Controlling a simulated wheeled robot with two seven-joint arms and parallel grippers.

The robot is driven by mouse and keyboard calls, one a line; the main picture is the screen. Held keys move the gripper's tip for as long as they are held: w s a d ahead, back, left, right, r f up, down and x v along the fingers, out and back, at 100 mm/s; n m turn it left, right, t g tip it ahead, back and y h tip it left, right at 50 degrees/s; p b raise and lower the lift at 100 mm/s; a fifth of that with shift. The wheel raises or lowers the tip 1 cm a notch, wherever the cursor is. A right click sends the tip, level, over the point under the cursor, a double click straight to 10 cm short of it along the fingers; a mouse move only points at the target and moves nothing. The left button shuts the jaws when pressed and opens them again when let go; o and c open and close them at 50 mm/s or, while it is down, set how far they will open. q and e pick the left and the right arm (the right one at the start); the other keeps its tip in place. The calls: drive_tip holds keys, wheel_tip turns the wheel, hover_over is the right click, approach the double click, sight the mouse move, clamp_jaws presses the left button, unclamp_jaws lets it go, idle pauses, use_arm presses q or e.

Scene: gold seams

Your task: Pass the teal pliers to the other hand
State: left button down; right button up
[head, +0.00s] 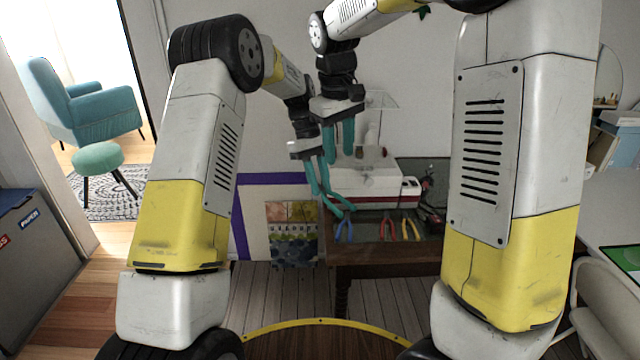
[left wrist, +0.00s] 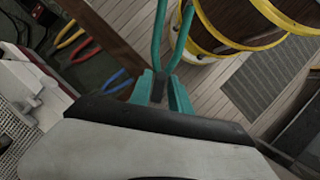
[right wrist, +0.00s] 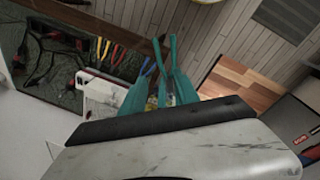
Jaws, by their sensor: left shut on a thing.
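The teal pliers (head: 338,205) hang below my left gripper (head: 320,187) in the head view, their handles pointing down and right, above the table's left end. In the left wrist view the pliers (left wrist: 159,42) are pinched near their head between the teal fingers of my left gripper (left wrist: 162,88), with the handles spread outward. My right gripper (head: 339,150) is just above and to the right of the left one, its two teal fingers apart. In the right wrist view my right gripper (right wrist: 160,88) is open, and teal parts show between and beyond its fingers; whether they touch is unclear.
On the table below lie blue pliers (head: 344,231), red pliers (head: 386,228) and yellow pliers (head: 410,229). A white and red box (head: 365,187) stands behind them. A patterned poster (head: 292,235) is left of the table. The floor left of the table is clear.

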drive_tip(key=s+d+r+m+t+y, duration=0.1)
drive_tip(key=s+d, duration=0.4)
drive_tip(key=s, duration=0.5)
drive_tip(key=s+d+r+m+t+y, duration=0.2)
drive_tip(key=s+d+m+t, duration=0.2)
drive_tip(key=s, duration=0.7)
drive_tip(key=shift+s+d+m, duration=0.3)
drive_tip(key=shift+d+m, duration=0.25)
drive_tip(key=shift+m, duration=0.35)
